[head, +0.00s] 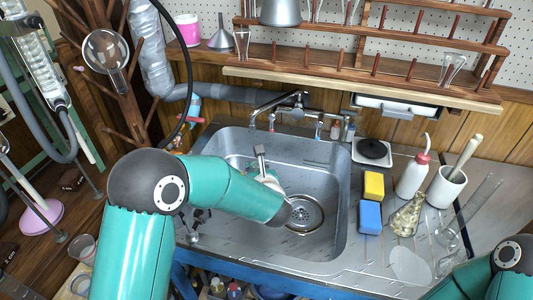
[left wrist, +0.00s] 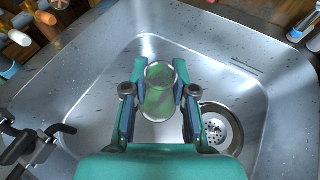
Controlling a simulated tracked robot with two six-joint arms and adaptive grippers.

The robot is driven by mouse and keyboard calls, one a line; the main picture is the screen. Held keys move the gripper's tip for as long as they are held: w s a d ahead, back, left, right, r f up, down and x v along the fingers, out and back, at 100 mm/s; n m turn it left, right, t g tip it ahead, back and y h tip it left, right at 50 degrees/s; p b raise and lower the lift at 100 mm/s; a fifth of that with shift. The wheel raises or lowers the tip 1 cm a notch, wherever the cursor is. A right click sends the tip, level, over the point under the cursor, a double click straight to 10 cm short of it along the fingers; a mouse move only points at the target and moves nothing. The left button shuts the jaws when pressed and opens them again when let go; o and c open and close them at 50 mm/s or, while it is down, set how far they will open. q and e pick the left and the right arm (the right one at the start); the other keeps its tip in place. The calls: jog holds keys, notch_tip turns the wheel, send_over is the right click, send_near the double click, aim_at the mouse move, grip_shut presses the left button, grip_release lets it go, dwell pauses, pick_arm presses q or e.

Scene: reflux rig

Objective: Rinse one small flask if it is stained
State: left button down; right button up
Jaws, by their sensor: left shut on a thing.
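My left gripper (left wrist: 160,95) is shut on a small clear glass flask (left wrist: 159,92) above the sink basin, left of the drain in the left wrist view. Green patches show on the flask's glass and look like a stain. The flask's round rim faces the wrist camera; its lower part is hidden. In the head view my left arm reaches into the steel sink (head: 337,207) and largely hides the gripper and flask. The tap (head: 297,100) stands at the sink's back edge. I see no water running. My right gripper is out of view; only part of that arm shows at the lower right.
Right of the sink are a yellow sponge (head: 374,185), a blue sponge (head: 370,217), a wash bottle (head: 413,177), a brush pot (head: 446,188) and glassware, including a conical flask (head: 407,217). A wooden rack (head: 430,83) hangs behind. The basin's right side is clear.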

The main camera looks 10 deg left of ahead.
pick_arm(q)
jog(key=w+d+f+n+g+y+p, duration=0.1)
jog(key=w+d, duration=0.2)
jog(key=w, duration=0.2)
jog(key=f+b, duration=0.4)
jog(key=f, duration=0.4)
jog(key=f+b, duration=0.4)
jog(key=f, duration=0.5)
jog(key=shift+s+a+f, duration=0.1)
jog(key=shift+a+f, duration=0.1)
jog(key=shift+f, duration=0.1)
jog(key=w+a+p, duration=0.1)
jog(key=w+a, duration=0.6)
jog(key=shift+w+r+p, duration=0.1)
jog(key=shift+r+p, duration=0.1)
jog(key=shift+p, duration=0.2)
jog(key=shift+f+b, duration=0.45)
jog(key=shift+b, duration=0.15)
jog(key=shift+f+b, duration=0.1)
jog(key=shift+b, duration=0.35)
jog(key=shift+f, duration=0.1)
